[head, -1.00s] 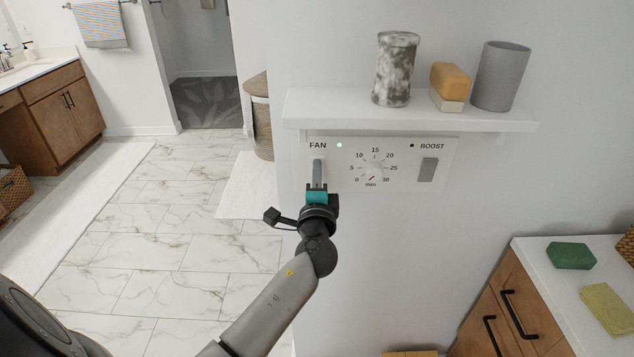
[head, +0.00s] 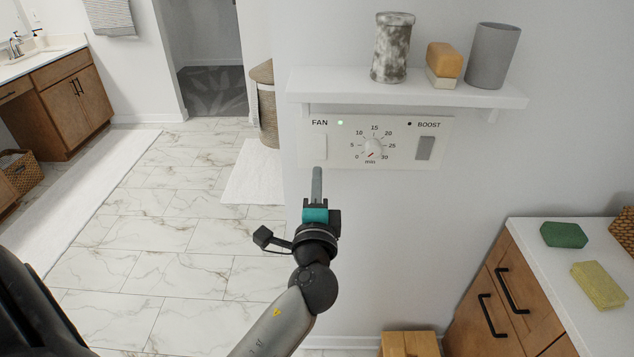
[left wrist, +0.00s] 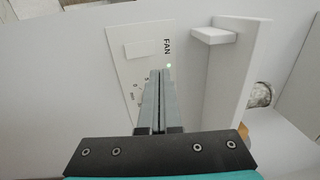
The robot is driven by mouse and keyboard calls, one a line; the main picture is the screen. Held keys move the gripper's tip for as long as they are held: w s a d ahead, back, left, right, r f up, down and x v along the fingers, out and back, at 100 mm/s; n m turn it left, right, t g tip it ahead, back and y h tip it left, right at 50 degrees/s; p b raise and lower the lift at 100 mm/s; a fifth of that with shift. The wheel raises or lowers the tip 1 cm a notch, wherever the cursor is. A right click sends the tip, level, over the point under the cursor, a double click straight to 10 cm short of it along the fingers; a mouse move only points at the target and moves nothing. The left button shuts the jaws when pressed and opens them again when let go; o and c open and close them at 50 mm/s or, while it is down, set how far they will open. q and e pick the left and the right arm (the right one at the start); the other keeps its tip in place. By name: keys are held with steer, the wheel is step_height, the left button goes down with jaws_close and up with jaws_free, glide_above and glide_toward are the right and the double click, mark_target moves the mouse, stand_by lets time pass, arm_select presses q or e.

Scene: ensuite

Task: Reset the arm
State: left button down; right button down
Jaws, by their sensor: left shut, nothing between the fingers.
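My left gripper (head: 317,172) is in front of the white control panel (head: 400,158), just below the white FAN switch (head: 320,147). Its fingers are shut with nothing between them, and they look apart from the wall. In the left wrist view the shut fingers (left wrist: 160,76) point towards the panel (left wrist: 130,45). The green light (head: 340,123) beside FAN is lit. The dial (head: 372,148) has its red mark pointing low, near 0. The grey BOOST switch (head: 425,148) has a dark, unlit light beside it. My right gripper does not show.
A wooden cabinet (head: 490,310) stands at lower right. The tiled floor (head: 170,240) at left is open.

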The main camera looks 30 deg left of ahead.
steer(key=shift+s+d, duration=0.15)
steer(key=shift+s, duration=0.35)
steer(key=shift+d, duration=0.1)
